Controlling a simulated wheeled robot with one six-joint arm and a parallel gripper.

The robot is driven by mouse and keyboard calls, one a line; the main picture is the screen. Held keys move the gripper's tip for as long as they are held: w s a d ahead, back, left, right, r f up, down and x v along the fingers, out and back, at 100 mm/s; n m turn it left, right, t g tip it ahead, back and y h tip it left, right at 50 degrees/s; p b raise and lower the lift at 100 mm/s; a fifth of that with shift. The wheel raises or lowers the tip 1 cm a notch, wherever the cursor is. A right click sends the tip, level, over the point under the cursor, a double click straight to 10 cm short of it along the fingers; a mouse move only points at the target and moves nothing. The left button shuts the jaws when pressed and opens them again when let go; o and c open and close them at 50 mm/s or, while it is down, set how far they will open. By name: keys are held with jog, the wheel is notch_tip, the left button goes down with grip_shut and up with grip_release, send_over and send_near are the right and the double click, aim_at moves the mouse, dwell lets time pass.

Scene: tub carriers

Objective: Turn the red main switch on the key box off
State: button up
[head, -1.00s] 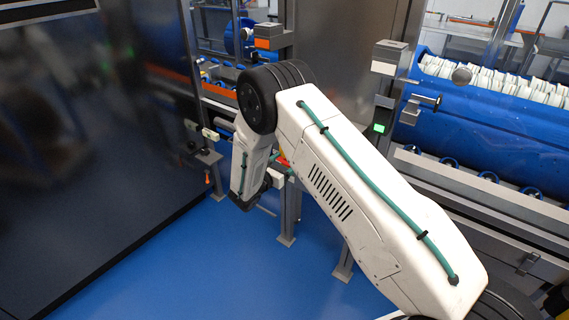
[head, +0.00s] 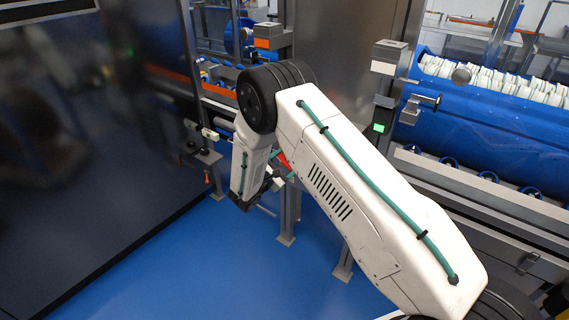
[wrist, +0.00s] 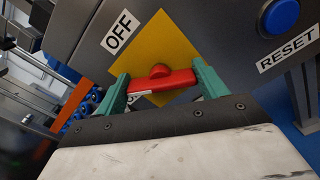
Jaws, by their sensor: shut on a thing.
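The red main switch (wrist: 160,80) shows in the wrist view as a red bar handle with a round hub, on a yellow diamond plate (wrist: 172,45). The plate is on the grey key box (wrist: 225,22). My gripper (wrist: 162,86) is shut on the handle, with one teal finger at each end of the bar. An OFF label (wrist: 120,32) sits beside the plate at upper left. Another white label is mostly hidden behind the handle and left finger. In the head view my forearm hides most of the box, and the switch cannot be made out clearly.
A blue button (wrist: 281,15) and a RESET label (wrist: 287,50) are right of the switch. In the head view, a dark panel (head: 90,150) stands at left and steel posts (head: 287,215) stand behind my arm. Blue floor (head: 225,265) is open in front.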

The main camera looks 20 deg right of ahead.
jog(key=m, duration=0.5)
jog(key=shift+f+m, duration=0.1)
jog(key=shift+m, duration=0.2)
jog(key=m, duration=0.5)
jog(key=shift+s+f+m, duration=0.1)
jog(key=shift+m, duration=0.3)
jog(key=o, duration=1)
jog(key=shift+c, duration=0.2)
jog(key=v, duration=0.7)
jog(key=shift+s+a, duration=0.25)
